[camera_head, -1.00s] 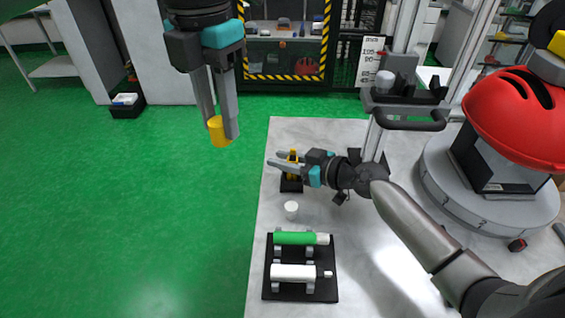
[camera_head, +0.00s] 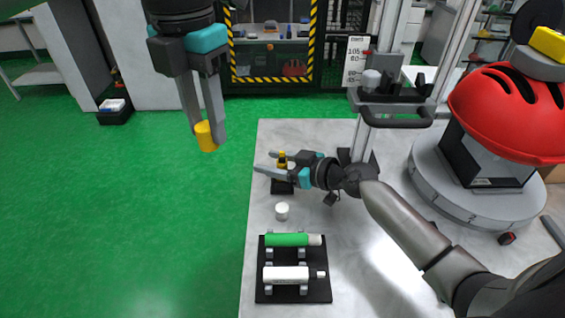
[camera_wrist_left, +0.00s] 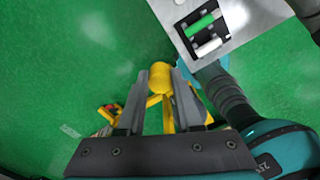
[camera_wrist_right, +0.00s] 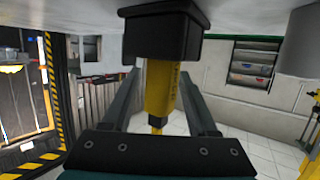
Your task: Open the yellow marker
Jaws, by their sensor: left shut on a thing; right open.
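The yellow marker (camera_head: 281,160) stands upright in a black holder (camera_head: 282,187) on the table. My right gripper (camera_head: 266,170) is open, with its fingers on either side of the marker. In the right wrist view the marker's yellow body (camera_wrist_right: 160,90) shows between the parted fingers, with the black holder (camera_wrist_right: 163,35) at the top of that picture. My left gripper (camera_head: 207,130) is shut on a yellow cap (camera_head: 205,138), held in the air left of the table, well apart from the marker. The cap also shows between the fingertips in the left wrist view (camera_wrist_left: 160,78).
A white cap (camera_head: 282,211) stands on the table (camera_head: 350,240). A black rack (camera_head: 325,294) holds a green marker (camera_head: 286,240) and a white marker (camera_head: 286,274). A red helmet (camera_head: 505,115) sits at the right. Green floor lies open at the left.

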